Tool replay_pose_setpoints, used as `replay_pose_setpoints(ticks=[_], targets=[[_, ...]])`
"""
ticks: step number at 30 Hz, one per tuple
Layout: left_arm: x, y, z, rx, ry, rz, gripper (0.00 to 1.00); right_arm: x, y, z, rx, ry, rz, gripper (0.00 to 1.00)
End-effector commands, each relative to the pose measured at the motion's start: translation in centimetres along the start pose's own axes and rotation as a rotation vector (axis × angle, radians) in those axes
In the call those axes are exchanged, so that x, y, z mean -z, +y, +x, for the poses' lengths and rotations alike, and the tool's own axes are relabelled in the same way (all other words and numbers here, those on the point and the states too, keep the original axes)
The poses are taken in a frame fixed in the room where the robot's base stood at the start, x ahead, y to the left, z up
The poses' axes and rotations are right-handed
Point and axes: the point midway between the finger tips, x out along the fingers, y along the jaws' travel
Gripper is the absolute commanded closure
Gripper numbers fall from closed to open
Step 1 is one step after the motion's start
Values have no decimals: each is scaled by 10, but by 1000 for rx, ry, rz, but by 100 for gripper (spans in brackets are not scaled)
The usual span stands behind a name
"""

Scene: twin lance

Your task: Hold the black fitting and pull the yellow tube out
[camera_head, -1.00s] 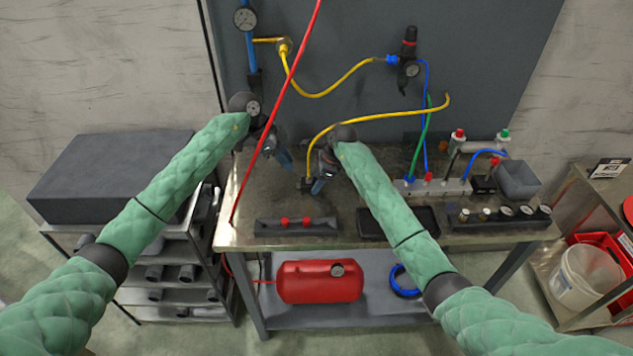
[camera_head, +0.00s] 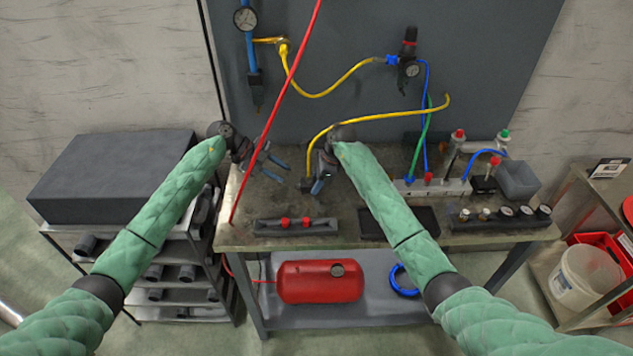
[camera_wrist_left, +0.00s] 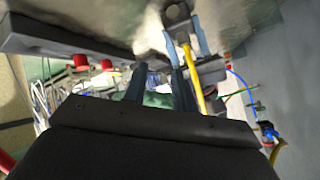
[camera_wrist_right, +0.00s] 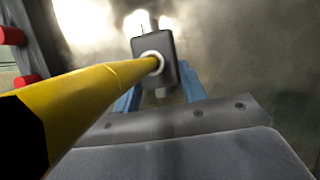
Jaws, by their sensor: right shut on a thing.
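The black fitting (camera_wrist_right: 168,75) is a small dark block with a pale ring, low over the bench in the right wrist view. The yellow tube (camera_wrist_right: 95,95) enters that ring; in the head view it (camera_head: 385,115) rises from the fitting and arcs right to a free end. My right gripper (camera_head: 318,186) is shut on the fitting, its blue fingers either side of it. My left gripper (camera_head: 278,170) is open and empty, left of the fitting and tube. In the left wrist view its two fingers (camera_wrist_left: 158,82) are apart, with the yellow tube (camera_wrist_left: 197,98) beside them.
A red line (camera_head: 273,115) slants across in front of the left arm's wrist. A dark rack with red parts (camera_head: 295,226) lies at the bench's front, left of a black tray (camera_head: 398,224). A manifold with blue and green tubes (camera_head: 430,187) stands to the right.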

Motion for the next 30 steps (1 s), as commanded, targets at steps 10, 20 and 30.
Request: replay_pose_setpoints(ticks=[10, 20, 30], targets=[[2, -13, -10, 94, 37, 478, 73, 0, 0, 0, 0, 0, 0, 83], [6, -25, -17, 186, 25, 939, 73, 0, 0, 0, 0, 0, 0, 83], [9, -34, -21, 267, -31, 1413, 73, 0, 0, 0, 0, 0, 0, 83]])
